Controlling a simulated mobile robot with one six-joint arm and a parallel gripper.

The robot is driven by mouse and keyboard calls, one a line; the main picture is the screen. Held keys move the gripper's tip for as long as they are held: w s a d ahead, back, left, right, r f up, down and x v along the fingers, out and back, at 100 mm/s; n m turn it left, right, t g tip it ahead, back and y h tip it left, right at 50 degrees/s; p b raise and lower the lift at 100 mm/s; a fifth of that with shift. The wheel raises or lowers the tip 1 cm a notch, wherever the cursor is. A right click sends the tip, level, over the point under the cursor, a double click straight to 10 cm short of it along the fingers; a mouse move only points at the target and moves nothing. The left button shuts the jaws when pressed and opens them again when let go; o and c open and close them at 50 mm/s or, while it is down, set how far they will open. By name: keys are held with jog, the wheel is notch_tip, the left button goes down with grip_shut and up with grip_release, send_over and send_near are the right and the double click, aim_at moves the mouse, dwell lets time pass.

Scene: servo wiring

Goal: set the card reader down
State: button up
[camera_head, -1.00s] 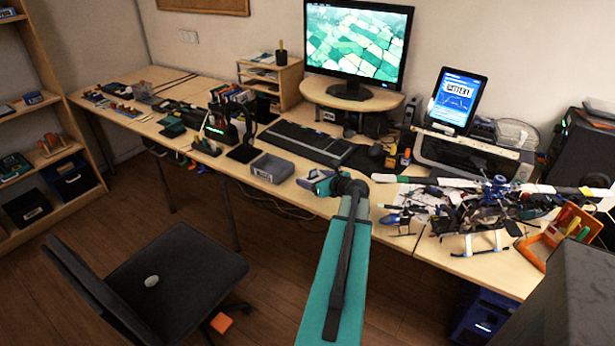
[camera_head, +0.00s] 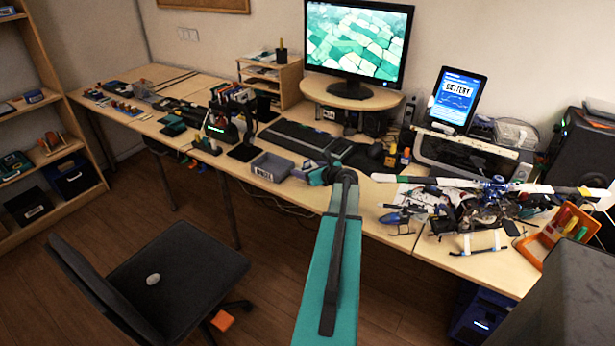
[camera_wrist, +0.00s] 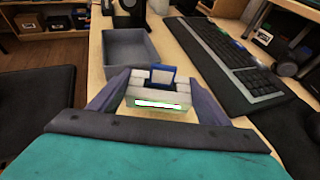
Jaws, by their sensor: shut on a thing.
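The card reader (camera_wrist: 158,90) is a small pale grey block with a blue card-like piece standing up from it and a bright strip on its near side. In the wrist view it sits between the two dark fingers of my gripper (camera_wrist: 158,97), which is shut on it.
An open grey bin (camera_wrist: 130,46) lies just beyond the reader, and shows left of my gripper in the head view (camera_head: 272,167). A black keyboard (camera_wrist: 232,60) lies to the right. Further right are a helicopter model (camera_head: 480,205) and an orange tray (camera_head: 562,240).

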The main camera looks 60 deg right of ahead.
jog(key=shift+f, duration=0.1)
jog(key=shift+f+p, duration=0.3)
jog(key=shift+f, duration=1.35)
jog(key=shift+f, duration=0.1)
jog(key=o, duration=1.1)
jog(key=shift+r+b+v, duration=0.2)
jog(key=shift+b+v, duration=0.65)
jog(key=shift+v, duration=5.25)
jog(key=shift+w+d, duration=0.1)
